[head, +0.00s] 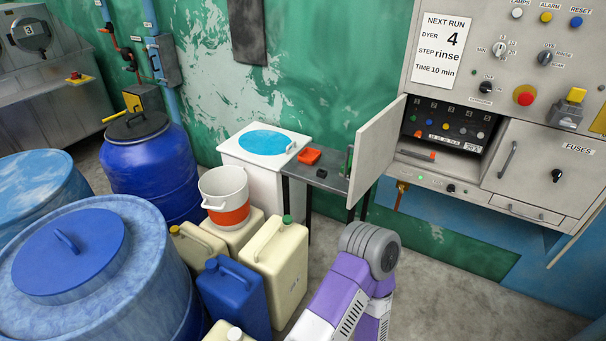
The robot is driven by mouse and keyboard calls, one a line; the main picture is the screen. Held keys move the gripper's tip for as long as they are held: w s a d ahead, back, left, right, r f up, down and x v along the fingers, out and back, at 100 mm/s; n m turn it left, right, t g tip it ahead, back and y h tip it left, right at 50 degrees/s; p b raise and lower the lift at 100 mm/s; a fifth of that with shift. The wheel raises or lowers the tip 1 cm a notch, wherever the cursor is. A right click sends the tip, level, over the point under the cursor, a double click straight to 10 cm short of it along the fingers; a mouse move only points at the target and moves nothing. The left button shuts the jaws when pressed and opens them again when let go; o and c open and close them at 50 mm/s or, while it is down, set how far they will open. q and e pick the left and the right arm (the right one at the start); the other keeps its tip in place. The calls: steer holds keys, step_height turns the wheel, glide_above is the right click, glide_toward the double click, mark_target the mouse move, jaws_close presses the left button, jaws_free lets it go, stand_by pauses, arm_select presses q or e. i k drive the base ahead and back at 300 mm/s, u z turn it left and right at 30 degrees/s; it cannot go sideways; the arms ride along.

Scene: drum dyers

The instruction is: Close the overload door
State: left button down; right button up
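The overload door (377,150) is a pale grey panel standing wide open at the left side of its compartment. Its free edge points out toward me, over the small dark table. A dark, partly hidden part with green on it shows just left of the free edge; I cannot tell what it is. The open overload compartment (447,124) shows a dark panel with a row of coloured buttons, with an orange-tipped item lying below it. A purple and white arm of mine with a grey joint rises at the bottom centre, below the door. Neither gripper shows.
The small table (330,182) beside the door holds an orange tray (309,156) and a small black item (321,172). Jerrycans (275,265), a bucket (225,195) and blue drums (148,165) crowd the left. The fuses door (545,168) is right of the compartment. Floor at lower right is clear.

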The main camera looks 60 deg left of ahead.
mark_target(374, 148)
steer(key=z, duration=0.1)
steer(key=k, duration=0.1)
steer(key=u, duration=1.15)
